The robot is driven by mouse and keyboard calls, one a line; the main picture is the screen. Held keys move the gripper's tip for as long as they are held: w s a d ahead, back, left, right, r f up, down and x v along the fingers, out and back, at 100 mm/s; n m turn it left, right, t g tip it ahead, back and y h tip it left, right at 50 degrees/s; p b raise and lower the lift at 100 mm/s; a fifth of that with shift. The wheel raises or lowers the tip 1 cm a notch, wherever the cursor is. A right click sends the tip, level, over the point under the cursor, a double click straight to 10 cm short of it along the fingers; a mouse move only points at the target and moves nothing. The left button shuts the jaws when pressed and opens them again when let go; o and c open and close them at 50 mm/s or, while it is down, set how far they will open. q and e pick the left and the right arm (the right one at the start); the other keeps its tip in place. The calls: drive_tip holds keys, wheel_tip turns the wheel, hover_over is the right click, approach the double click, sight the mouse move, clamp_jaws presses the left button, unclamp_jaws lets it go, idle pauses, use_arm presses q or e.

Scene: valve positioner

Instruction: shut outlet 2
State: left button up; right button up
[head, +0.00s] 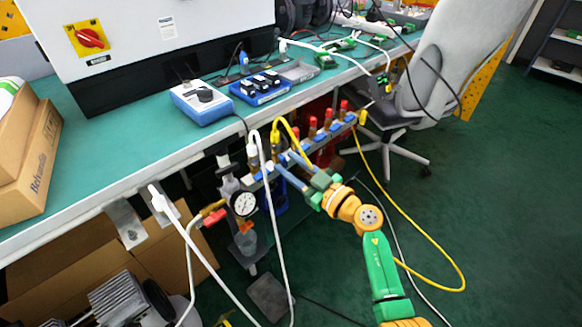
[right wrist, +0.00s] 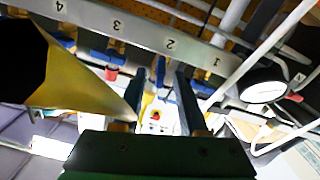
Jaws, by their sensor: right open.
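The manifold (head: 325,138) runs along the table's front edge with blue valve handles, and several of its outlets carry red caps. In the right wrist view its numbered bar (right wrist: 143,36) shows labels 4 to 1, upside down. The outlet 2 label (right wrist: 170,44) is just beyond my right gripper's fingers. My right gripper (head: 284,166) is open at the manifold's near end; it also shows in the right wrist view (right wrist: 165,92). A blue part, seemingly the outlet 2 handle (right wrist: 160,74), shows between the fingers; contact cannot be told. My left gripper is not in view.
A pressure gauge (head: 244,204) hangs at the manifold's left end. White hoses (head: 268,190) and a yellow hose (head: 284,121) loop close to my right gripper. The green table (head: 120,150) is above. An office chair (head: 420,90) stands to the right.

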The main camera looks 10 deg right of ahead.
clamp_jaws()
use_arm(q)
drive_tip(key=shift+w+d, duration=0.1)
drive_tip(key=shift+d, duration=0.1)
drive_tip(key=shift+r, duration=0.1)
use_arm(e)
drive_tip(key=shift+r+n+p, duration=0.1)
drive_tip(key=shift+n+p, duration=0.45)
drive_tip(key=shift+n, duration=0.35)
drive_tip(key=n+p, duration=0.1)
drive_tip(key=n, duration=0.2)
drive_tip(key=shift+s, duration=0.1)
drive_tip(key=n, duration=0.5)
drive_tip(key=shift+a+f, duration=0.1)
drive_tip(key=shift+f, duration=0.15)
drive_tip(key=n, duration=0.3)
drive_tip(key=shift+n, duration=0.4)
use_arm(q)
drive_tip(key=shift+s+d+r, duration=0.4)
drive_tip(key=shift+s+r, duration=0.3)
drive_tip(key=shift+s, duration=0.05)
use_arm(e)
drive_tip(key=shift+n, duration=0.6)
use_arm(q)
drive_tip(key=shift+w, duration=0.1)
use_arm(e)
drive_tip(key=shift+f+n, duration=0.1)
drive_tip(key=shift+n, duration=0.2)
